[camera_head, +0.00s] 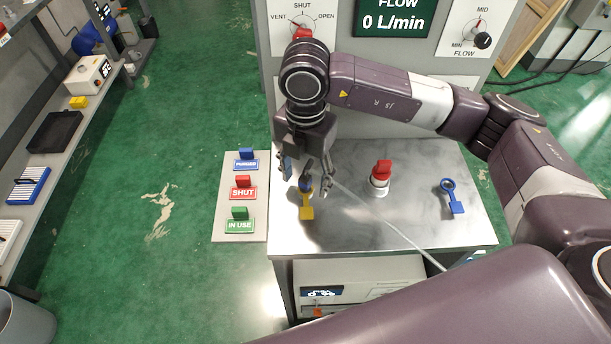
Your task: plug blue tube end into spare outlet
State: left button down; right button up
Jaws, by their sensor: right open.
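My right gripper (308,178) is open and points down over the left part of the metal bench top (350,234). A small dark blue piece (305,184) shows between its fingers, just above a yellow tag (306,209); I cannot tell whether it is the blue tube end or whether a finger touches it. A pale clear tube (395,232) runs from beside the right finger down to the bench's front right. A white outlet with a red cap (381,177) stands upright right of the gripper. A blue ring tag (452,196) lies farther right. My left gripper is out of view.
A grey board at left holds blue PURGED (245,164), red SHUT (243,193) and green IN USE (240,225) signs. The panel behind has a VENT/SHUT/OPEN knob (302,36), a 0 L/min display (391,18) and a FLOW knob (482,40). Bench space between outlet and blue tag is clear.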

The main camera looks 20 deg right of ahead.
jog(key=shift+r, duration=0.15)
jog(key=shift+r+p, duration=1.8)
jog(key=shift+r, duration=1.1)
